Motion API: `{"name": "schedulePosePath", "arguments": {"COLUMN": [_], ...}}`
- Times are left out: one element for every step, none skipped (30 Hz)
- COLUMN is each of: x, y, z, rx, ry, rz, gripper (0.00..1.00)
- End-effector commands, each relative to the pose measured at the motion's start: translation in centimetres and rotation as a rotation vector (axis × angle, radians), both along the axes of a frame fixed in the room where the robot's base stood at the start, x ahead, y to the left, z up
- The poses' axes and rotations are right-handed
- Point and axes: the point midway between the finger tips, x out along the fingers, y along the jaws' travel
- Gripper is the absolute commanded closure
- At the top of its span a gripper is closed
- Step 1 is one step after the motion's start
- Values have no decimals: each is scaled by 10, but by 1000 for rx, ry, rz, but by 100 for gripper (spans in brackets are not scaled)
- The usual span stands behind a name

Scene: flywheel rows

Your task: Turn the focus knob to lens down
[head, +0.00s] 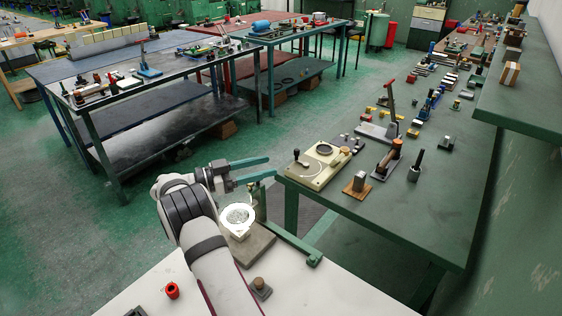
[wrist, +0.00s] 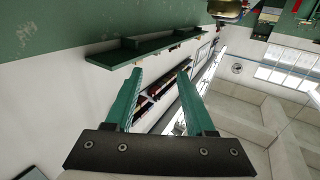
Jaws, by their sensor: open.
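A cream ring around a clear lens (head: 238,216) stands over a grey-brown base plate (head: 250,246) on the white table, just right of my forearm. I cannot make out the focus knob clearly; it may be hidden or too small to tell apart. My gripper (head: 270,166) is open and empty, its teal fingers pointing right, above and beyond the lens and apart from it. In the wrist view my gripper (wrist: 161,71) shows two spread fingers with nothing between them. The lens is not in the wrist view.
A red cylinder (head: 172,291) and a small grey block with a tan top (head: 260,288) sit on the white table (head: 330,290). A green bench (head: 450,190) on the right carries a cream panel (head: 318,166) and several levers. The wrist view shows a green shelf (wrist: 130,55) on the wall.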

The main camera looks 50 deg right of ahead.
Motion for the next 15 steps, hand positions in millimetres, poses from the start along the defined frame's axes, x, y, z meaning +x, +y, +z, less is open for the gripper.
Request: {"name": "schedulePosePath", "arguments": {"x": [-13,-19,-27,-33,-37,-42,-46,-49,-51,-52,-53,-54,-54,-54,-54], "y": [-5,-8,-11,-13,-15,-17,-18,-19,-20,-21,-21,-21,-21,-21,-21], "z": [9,13,18,21,24,27,30,31,32,33,34,34,34,34,34], "rx": [0,0,0,0,0,0,0,0,0,1,0,0,0,0,0], "ry": [-1,-1,-1,-1,-1,0,0,0,0,1,1,1,1,1,1], "rz": [-3,-3,-2,-3,-2,-1,-2,-2,-1,-1,0,0,0,0,0], "gripper": [45,45,45,45,45,45,45,45,45,45,45,45,45,45,45]}}
